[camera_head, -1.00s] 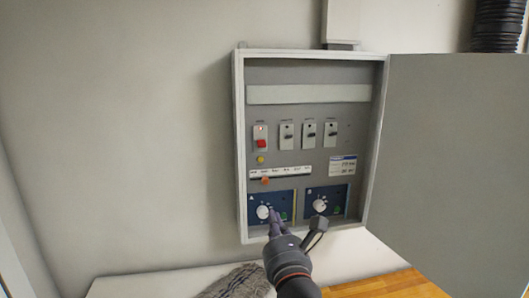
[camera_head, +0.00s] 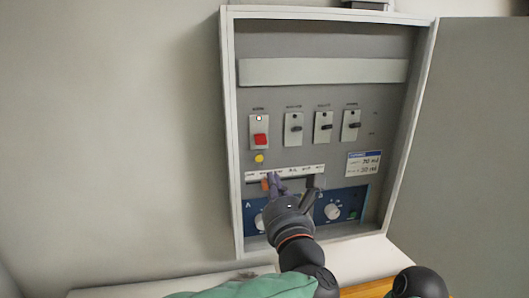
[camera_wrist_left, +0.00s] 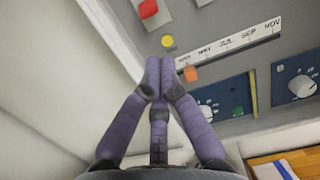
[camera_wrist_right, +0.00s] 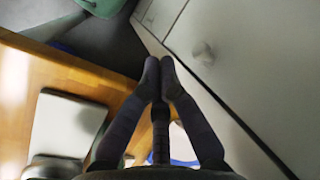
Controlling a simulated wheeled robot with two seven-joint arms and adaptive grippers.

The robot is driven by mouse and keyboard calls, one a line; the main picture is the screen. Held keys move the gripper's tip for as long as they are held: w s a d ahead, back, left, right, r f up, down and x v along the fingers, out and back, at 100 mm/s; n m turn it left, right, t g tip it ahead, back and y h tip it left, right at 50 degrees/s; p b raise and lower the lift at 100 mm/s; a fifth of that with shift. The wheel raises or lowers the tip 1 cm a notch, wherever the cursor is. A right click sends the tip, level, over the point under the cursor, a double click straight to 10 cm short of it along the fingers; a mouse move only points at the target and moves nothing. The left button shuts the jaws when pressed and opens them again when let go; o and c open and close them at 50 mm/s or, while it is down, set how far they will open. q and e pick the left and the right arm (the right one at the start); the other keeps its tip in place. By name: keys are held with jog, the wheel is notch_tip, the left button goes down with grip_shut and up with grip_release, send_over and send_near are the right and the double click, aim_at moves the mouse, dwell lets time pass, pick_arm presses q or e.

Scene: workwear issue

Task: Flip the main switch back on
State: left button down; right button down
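The red switch (camera_head: 260,139), the leftmost of the row in the open panel box, is taken to be the main switch; its red part sits low on its plate. It also shows at the top of the left wrist view (camera_wrist_left: 148,9). My left gripper (camera_head: 273,180) is below it, in front of the month strip and just by the orange slider (camera_wrist_left: 190,74). Its fingertips are together with nothing between them. My right gripper (camera_wrist_left: 0,0) is absent from that view; in the right wrist view its fingertips (camera_wrist_right: 159,64) are together and empty, away from the panel.
Three dark-levered switches (camera_head: 323,126) stand right of the red one. A yellow button (camera_head: 259,158) lies between it and the month strip (camera_head: 300,171). Blue dial panels (camera_head: 345,207) are below. The open door (camera_head: 480,140) blocks the right side; the wall at left is clear.

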aim_at(261, 139)
pick_arm(q)
jog(key=shift+p+x, duration=2.2)
jog(key=shift+x, duration=3.05)
jog(key=shift+f, duration=0.15)
jog(key=shift+s+b, duration=0.15)
jog(key=shift+b, duration=0.35)
jog(key=shift+s+r+b, duration=0.15)
jog(key=shift+r+b, duration=0.15)
jog(key=shift+b, duration=0.15)
